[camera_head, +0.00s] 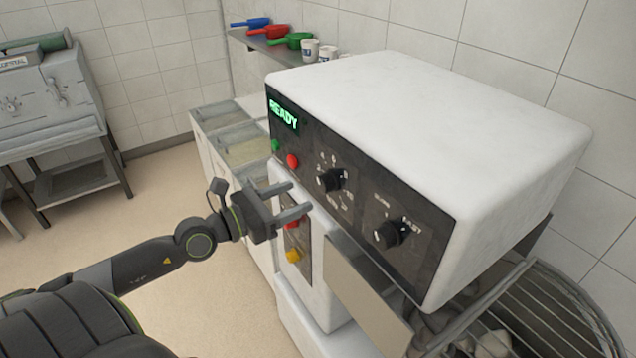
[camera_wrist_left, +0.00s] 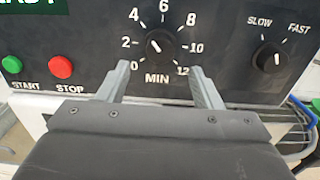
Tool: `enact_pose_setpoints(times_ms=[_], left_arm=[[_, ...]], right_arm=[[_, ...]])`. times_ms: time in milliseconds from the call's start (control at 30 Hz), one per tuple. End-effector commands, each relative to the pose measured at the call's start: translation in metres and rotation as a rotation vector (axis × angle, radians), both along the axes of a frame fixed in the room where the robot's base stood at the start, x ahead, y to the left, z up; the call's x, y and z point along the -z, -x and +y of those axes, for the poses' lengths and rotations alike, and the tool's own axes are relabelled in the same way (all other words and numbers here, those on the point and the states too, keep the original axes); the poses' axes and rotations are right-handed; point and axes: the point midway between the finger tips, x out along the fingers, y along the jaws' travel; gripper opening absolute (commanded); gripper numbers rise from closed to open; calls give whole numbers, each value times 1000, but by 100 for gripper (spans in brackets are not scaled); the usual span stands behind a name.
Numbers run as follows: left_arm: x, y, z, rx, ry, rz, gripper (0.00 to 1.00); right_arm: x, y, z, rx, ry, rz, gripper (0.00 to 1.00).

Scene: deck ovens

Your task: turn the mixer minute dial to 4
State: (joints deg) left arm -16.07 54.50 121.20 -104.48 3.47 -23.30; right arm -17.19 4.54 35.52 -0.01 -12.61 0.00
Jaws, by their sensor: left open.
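The black minute dial (camera_head: 331,180) sits on the dark control panel of the white mixer. In the left wrist view the dial (camera_wrist_left: 160,46) shows above the MIN label, ringed by numbers from 0 to 12. Its pale pointer mark seems to lean to the upper left, towards 4; I cannot read it exactly. My left gripper (camera_head: 299,198) is open and empty, in front of the panel and left of the dial in the head view. In the left wrist view its fingers (camera_wrist_left: 160,78) are spread below the dial, one to each side, apart from it. My right gripper is not in view.
A slow/fast knob (camera_head: 391,233) is right of the dial. A red stop button (camera_head: 292,161) and green start button (camera_head: 276,145) are left of it. A lit READY display (camera_head: 284,115) is above them. A wire bowl guard (camera_head: 545,310) is at lower right.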

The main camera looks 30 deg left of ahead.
Motion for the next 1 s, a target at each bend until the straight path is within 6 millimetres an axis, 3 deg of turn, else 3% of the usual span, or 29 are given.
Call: enact_pose_setpoints(times_ms=[500,900,1000], left_arm=[[-1,-57,-24,0,3,0,60],[0,-63,-27,0,1,2,60],[0,-63,-26,0,1,2,49]], right_arm=[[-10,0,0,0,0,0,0],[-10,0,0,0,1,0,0],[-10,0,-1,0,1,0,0]])
